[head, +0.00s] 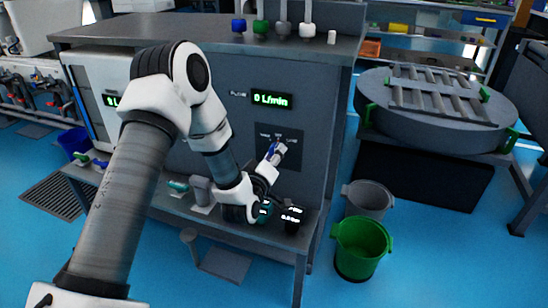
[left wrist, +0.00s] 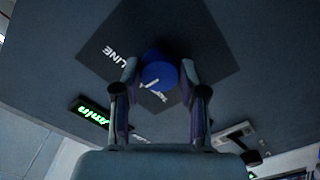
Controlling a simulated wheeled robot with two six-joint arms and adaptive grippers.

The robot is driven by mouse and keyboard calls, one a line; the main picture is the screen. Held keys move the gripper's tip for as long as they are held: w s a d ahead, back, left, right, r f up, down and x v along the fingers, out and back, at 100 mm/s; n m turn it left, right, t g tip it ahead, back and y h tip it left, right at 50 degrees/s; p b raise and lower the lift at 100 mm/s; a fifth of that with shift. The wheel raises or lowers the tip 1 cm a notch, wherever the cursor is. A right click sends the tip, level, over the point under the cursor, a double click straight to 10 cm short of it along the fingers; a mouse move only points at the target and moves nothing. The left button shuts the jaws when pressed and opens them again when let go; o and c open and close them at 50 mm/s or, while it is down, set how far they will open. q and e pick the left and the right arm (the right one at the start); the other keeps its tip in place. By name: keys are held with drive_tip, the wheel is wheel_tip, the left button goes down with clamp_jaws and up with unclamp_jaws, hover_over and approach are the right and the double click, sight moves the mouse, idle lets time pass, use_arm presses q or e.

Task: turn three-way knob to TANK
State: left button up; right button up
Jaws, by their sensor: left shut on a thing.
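The three-way knob (left wrist: 157,73) is round and blue with a white pointer line, on a dark square plate (left wrist: 200,38) on the grey panel. My left gripper (left wrist: 160,72) has a finger on each side of the knob and is shut on it. The pointer line runs diagonally across the knob face. The label LINE shows on the plate, and another label is partly hidden below the knob. In the head view my left gripper (head: 276,152) is at the dark plate (head: 292,136), largely covering the knob. My right gripper is out of view.
A green display (head: 271,99) reading 0 L/min is above the plate. A low shelf with small devices (head: 292,219) runs below the panel. A grey bucket (head: 368,198) and a green bucket (head: 361,247) stand on the blue floor at the right.

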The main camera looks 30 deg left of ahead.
use_arm(q)
drive_tip(key=n+b, duration=0.3)
drive_tip(key=n, duration=0.7)
drive_tip(key=shift+r+n, duration=0.1)
drive_tip(key=shift+n, duration=0.2)
idle(0.4)
drive_tip(key=o, duration=1.1)
drive_tip(key=v, duration=0.7)
drive_tip(key=shift+s, duration=0.2)
